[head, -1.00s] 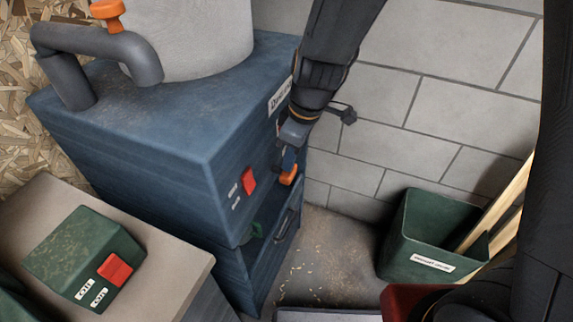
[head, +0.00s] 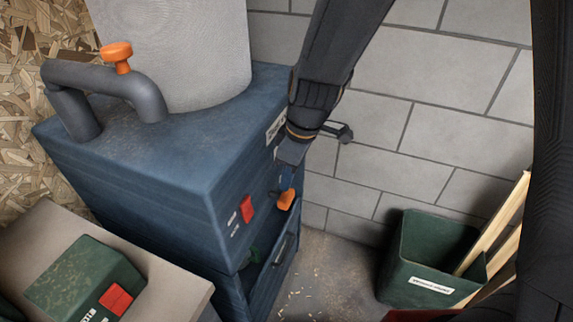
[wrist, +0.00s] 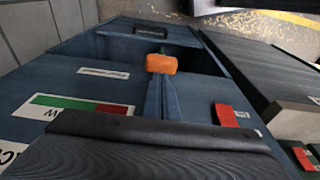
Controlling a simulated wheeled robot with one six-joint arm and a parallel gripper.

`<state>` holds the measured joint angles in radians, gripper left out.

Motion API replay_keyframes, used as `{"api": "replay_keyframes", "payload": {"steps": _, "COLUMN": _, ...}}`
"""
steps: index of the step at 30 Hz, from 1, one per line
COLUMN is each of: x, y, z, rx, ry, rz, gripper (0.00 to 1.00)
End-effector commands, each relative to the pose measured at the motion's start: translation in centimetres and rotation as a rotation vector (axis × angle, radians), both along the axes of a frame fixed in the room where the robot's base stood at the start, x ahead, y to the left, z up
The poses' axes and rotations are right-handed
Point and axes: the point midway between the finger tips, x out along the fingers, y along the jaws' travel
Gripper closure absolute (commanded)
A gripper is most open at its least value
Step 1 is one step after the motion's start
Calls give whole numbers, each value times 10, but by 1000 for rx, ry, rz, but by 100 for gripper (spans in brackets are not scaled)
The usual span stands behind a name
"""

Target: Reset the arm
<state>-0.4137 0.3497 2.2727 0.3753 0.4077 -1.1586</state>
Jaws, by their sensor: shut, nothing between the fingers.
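My gripper (head: 291,154) is at the end of the dark arm, close to the front face of the blue cabinet (head: 140,190). It is shut and appears to hold nothing. An orange block-shaped handle (head: 286,199) on the cabinet front is just below it in the head view. In the wrist view the same orange handle (wrist: 161,64) is beyond the dark ridged gripper part (wrist: 160,130), apart from it in the picture. Whether the fingertips touch the cabinet cannot be told.
A red switch (head: 247,209) and a green-red label (wrist: 80,106) are on the cabinet front. A pipe with an orange knob (head: 117,53) and a pale bag (head: 180,50) are on top. A green bin (head: 430,260) with wood strips stands right, by the block wall (head: 420,110).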

Motion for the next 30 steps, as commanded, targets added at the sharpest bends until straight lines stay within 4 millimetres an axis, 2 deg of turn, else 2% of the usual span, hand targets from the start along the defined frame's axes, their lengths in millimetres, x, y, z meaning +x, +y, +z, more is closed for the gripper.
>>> {"api": "replay_keyframes", "payload": {"steps": 5, "x": 0, "y": -4, "z": 1, "rx": -1, "ry": 3, "rz": -19, "gripper": 100}}
{"api": "replay_keyframes", "payload": {"steps": 8, "x": -3, "y": -24, "z": 7, "rx": -8, "ry": 17, "rz": -109, "gripper": 100}}
{"api": "replay_keyframes", "payload": {"steps": 11, "x": -10, "y": -61, "z": 15, "rx": -21, "ry": 44, "rz": -290, "gripper": 100}}
{"api": "replay_keyframes", "payload": {"steps": 15, "x": -31, "y": -123, "z": 28, "rx": -47, "ry": 88, "rz": -617, "gripper": 100}}
{"api": "replay_keyframes", "payload": {"steps": 18, "x": -50, "y": -161, "z": 35, "rx": -65, "ry": 111, "rz": -837, "gripper": 100}}
{"api": "replay_keyframes", "payload": {"steps": 21, "x": -67, "y": -189, "z": 39, "rx": -80, "ry": 126, "rz": -1019, "gripper": 100}}
{"api": "replay_keyframes", "payload": {"steps": 25, "x": -83, "y": -211, "z": 42, "rx": -93, "ry": 137, "rz": -1171, "gripper": 100}}
{"api": "replay_keyframes", "payload": {"steps": 30, "x": -90, "y": -218, "z": 43, "rx": -99, "ry": 140, "rz": -1234, "gripper": 100}}
